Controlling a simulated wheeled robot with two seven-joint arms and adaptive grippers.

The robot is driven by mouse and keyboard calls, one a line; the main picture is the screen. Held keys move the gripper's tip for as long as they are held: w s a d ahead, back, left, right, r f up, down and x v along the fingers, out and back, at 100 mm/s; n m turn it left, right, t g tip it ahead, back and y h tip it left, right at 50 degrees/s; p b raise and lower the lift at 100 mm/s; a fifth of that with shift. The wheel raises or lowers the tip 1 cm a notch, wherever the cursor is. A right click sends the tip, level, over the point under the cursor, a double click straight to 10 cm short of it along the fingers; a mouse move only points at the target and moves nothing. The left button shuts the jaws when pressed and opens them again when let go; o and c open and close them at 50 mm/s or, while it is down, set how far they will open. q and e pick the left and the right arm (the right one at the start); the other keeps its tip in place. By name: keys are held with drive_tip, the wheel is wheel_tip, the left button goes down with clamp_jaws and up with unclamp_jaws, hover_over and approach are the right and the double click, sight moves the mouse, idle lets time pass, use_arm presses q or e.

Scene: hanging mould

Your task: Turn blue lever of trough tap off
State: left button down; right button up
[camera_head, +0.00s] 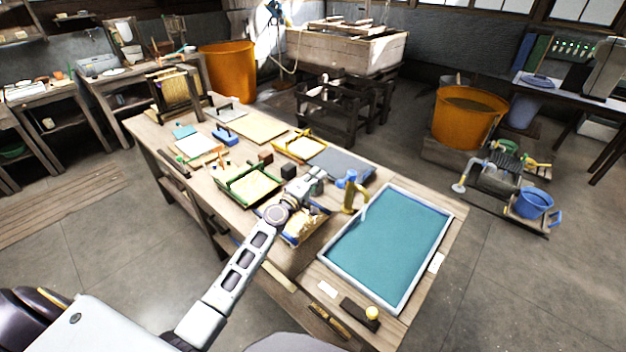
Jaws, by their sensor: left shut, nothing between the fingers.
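The trough tap (351,200) is a yellowish upright tap at the left edge of a shallow trough (333,259) filled with teal liquid. Its blue lever (348,179) sits on top of the tap and points to the left, towards my gripper. My left gripper (321,177) is shut and empty, just left of the blue lever. I cannot tell whether it touches the lever. My right gripper is not in view.
Framed trays (251,200) and a grey slab (340,165) lie on the wooden table around my left arm. A dark block with a yellow knob (372,313) stands at the table's near edge. Orange tubs (466,117) stand on the floor beyond.

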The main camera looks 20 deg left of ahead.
sight(346, 179)
use_arm(q)
drive_tip(key=d, duration=0.3)
drive_tip(key=shift+s+d+f+p, duration=0.1)
drive_tip(key=shift+d+f+p, duration=0.25)
drive_tip(key=shift+d+p, duration=0.05)
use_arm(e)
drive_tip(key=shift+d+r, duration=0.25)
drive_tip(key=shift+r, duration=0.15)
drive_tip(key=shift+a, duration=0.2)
use_arm(q)
drive_tip(key=shift+s+d+n+y+p, duration=0.25)
drive_tip(key=shift+n+y+p, duration=0.15)
drive_tip(key=shift+y, duration=0.1)
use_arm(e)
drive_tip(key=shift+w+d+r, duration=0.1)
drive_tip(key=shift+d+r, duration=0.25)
